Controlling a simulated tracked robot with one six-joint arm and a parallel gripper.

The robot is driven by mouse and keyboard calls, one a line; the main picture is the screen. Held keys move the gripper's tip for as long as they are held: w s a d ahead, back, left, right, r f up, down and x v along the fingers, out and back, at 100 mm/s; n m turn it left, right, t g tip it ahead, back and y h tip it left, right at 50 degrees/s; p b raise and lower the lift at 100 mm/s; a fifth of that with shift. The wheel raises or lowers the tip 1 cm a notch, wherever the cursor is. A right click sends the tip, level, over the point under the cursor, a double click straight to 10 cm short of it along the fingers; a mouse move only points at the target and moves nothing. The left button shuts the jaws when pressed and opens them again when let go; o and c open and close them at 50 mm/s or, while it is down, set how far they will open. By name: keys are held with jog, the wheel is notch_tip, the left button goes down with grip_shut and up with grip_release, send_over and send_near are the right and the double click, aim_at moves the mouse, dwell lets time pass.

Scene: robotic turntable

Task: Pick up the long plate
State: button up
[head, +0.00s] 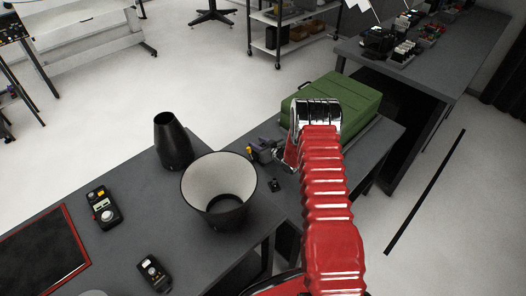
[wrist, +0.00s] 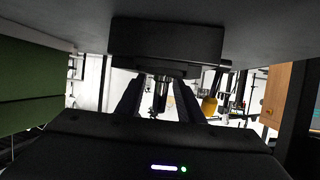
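I cannot surely pick out the long plate in either view. My gripper (wrist: 158,103) shows in the wrist view as two dark fingers standing apart, with a gap between them. A dark block (wrist: 166,40) with a short metallic post (wrist: 161,92) appears beyond the fingers. The post lines up with the gap, but I cannot tell whether it is between the fingers, and no finger is seen touching it. In the head view my red arm reaches over the table beside the green case (head: 338,100) and hides the gripper's fingertips.
The grey table (head: 130,232) bears a wide black-and-white cone (head: 195,185), a narrow black cone (head: 172,142), two small dark devices (head: 104,206) and a red-edged dark panel (head: 45,250). Small parts (head: 264,150) lie left of my arm. A long dark strip (head: 425,193) lies on the floor.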

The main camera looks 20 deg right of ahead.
jog(key=shift+c, duration=0.3)
grip_shut()
jog(key=shift+r, duration=0.1)
dwell(0.4)
notch_tip(320, 180, up, 10)
dwell(0.6)
dwell(0.4)
